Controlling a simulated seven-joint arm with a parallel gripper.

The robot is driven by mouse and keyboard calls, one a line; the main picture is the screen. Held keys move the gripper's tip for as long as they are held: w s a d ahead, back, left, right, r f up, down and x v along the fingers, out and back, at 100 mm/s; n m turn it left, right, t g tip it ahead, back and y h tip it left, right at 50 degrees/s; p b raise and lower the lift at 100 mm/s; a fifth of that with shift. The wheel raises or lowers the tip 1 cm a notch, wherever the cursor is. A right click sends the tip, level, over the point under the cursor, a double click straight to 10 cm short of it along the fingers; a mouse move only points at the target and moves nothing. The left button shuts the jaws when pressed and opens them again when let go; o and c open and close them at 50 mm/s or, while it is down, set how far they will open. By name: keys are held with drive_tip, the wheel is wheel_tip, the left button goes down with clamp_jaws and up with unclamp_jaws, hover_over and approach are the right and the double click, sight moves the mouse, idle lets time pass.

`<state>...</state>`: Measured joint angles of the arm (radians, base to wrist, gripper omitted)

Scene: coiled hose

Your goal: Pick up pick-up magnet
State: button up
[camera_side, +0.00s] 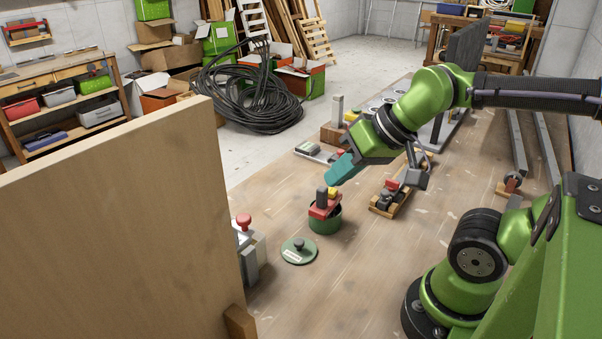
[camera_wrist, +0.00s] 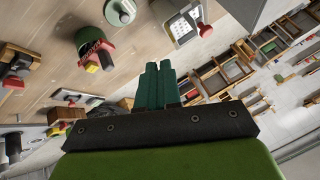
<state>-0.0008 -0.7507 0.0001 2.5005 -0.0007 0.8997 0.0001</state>
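A red piece with a dark upright post and a yellow part (camera_side: 322,205), which may be the pick-up magnet, sits on the rim of a round green pot (camera_side: 325,224). In the wrist view the red piece (camera_wrist: 94,49) and pot (camera_wrist: 88,36) lie left of my fingers. My gripper (camera_side: 340,170) has teal fingers, tilted down and left, above and behind the pot and apart from it. In the wrist view the fingers (camera_wrist: 160,78) lie close together with nothing seen between them.
A green lid with a black knob (camera_side: 299,250) lies in front of the pot. A wooden holder with red and black parts (camera_side: 390,200) stands to the right. A grey box with a red knob (camera_side: 245,245) stands left, beside a tall wooden panel (camera_side: 110,220). The front bench is clear.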

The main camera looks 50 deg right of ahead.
drive_tip(key=o, duration=0.6)
drive_tip(key=shift+c, duration=0.2)
drive_tip(key=shift+d+f, duration=0.1)
drive_tip(key=n+g+h, duration=0.2)
drive_tip(key=n+g, duration=0.3)
drive_tip(key=g, duration=0.2)
hover_over(322, 187)
wheel_tip(322, 187, down, 12)
drive_tip(key=shift+w+r, duration=0.1)
drive_tip(key=shift+r, duration=0.15)
drive_tip(key=shift+s+f, duration=0.2)
drive_tip(key=shift+f, duration=2.35)
